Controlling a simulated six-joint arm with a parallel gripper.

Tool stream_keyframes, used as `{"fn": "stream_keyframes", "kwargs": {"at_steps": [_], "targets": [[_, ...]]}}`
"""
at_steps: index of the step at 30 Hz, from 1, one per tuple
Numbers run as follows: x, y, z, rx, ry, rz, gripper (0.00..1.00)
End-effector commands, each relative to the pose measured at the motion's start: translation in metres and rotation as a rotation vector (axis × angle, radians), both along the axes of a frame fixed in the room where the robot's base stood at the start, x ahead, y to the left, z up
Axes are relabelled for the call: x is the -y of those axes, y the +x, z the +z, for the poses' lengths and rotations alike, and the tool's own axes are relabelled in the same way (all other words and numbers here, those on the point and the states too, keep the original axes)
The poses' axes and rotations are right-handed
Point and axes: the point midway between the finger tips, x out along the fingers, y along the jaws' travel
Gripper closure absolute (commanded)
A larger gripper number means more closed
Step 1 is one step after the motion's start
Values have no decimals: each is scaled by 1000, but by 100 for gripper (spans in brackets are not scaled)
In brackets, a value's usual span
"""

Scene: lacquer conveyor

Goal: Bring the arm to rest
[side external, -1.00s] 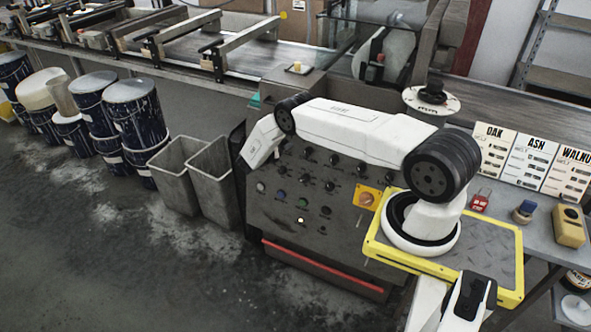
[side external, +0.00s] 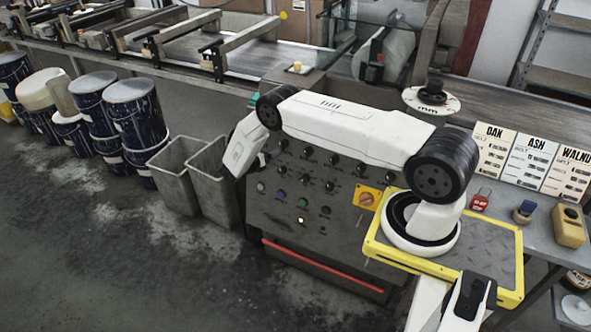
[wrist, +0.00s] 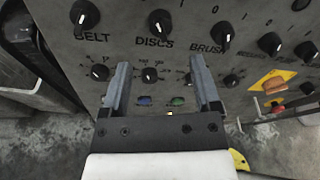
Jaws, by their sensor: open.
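My gripper (wrist: 160,85) shows in the wrist view with its two grey fingers apart and nothing between them. Behind the fingers is the grey control panel (wrist: 130,22), with black knobs marked BELT, DISCS and BRUSH. A blue button and a green button show between and below the fingers. In the side view my arm is bent over the left part of the control panel (side external: 290,225). The gripper itself is hidden there behind the arm.
Two grey bins (side external: 172,172) stand left of the panel, close to the arm's end. An orange-yellow switch (side external: 367,198) sits on the panel's right. A red padlock (side external: 480,199), a yellow device (side external: 570,226) and wood sample cards (side external: 530,160) are on the right bench.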

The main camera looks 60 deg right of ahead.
Motion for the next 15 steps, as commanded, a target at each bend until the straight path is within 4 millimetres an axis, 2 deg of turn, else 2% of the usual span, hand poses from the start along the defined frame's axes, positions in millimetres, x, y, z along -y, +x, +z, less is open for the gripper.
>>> {"fn": "stream_keyframes", "kwargs": {"at_steps": [8, 15], "targets": [[-1, 0, 3, 13, 14, -8, 20], [-14, -2, 20, 93, 103, -65, 20]]}}
